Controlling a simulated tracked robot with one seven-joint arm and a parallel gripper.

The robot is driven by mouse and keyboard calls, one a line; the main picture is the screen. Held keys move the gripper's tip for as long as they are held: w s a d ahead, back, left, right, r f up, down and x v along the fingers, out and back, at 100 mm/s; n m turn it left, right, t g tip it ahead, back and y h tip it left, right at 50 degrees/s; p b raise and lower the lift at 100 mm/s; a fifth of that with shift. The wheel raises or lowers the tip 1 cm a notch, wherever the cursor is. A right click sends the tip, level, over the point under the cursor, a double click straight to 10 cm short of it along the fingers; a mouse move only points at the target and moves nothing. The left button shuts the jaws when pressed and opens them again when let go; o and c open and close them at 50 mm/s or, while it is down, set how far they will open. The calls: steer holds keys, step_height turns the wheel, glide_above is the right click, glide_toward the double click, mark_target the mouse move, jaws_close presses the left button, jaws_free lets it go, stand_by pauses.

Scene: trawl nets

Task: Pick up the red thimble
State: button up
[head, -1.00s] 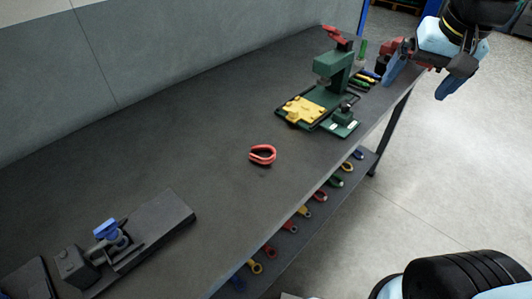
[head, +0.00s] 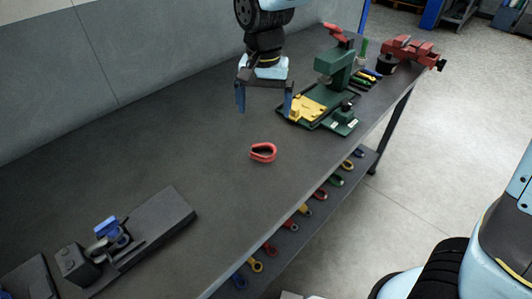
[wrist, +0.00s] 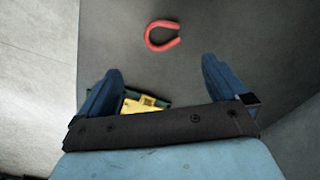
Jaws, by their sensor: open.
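The red thimble (head: 263,152) is a U-shaped red loop lying on the dark workbench (head: 190,130), near its middle. In the wrist view it (wrist: 162,36) lies on the grey bench top, beyond the fingertips and roughly between their lines. My gripper (head: 265,106) is open and empty, with two blue fingers pointing down above the bench. In the head view it is behind the thimble and apart from it. In the wrist view my gripper (wrist: 160,72) shows nothing between its fingers at the thimble's level.
A green press (head: 338,75) with a yellow plate (head: 308,107) stands right of my gripper, close to the right finger. A red vise (head: 408,50) is at the far end. A black fixture with a blue part (head: 107,228) lies front left.

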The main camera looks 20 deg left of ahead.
glide_above(263, 150)
steer(key=f, duration=0.9)
steer(key=shift+s+d, duration=0.1)
steer(key=shift+s, duration=0.1)
steer(key=shift+w+f, duration=0.15)
steer(key=shift+f, duration=2.35)
steer(key=shift+c, duration=0.3)
steer(key=c, duration=1)
steer(key=shift+r, duration=0.15)
